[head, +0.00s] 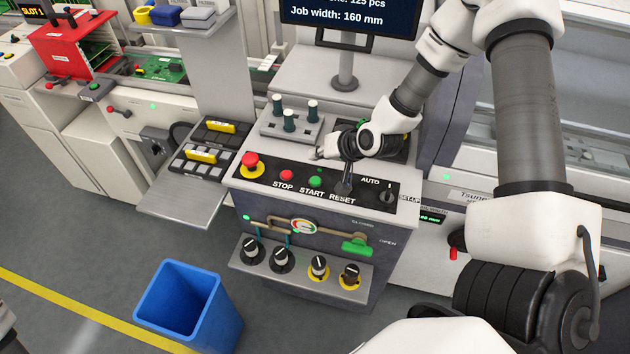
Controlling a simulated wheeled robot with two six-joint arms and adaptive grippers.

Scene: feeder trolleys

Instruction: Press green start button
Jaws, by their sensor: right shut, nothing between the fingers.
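The green start button (316,181) sits on the black control strip (268,176), above the word START and to the right of the red stop button (286,175). My right gripper (347,184) is shut and empty. It points down over the strip just right of the start button, above the word RESET. Its fingertips look apart from the green button, and it hides whatever is at the reset position. I cannot tell whether the tips touch the panel. My left gripper does not show.
A red emergency button (251,161) with a yellow base is at the strip's left end, and an AUTO/SETUP switch (387,195) at its right. Behind stands a grey holder with dark pegs (290,124). A blue bin (190,305) stands on the floor in front.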

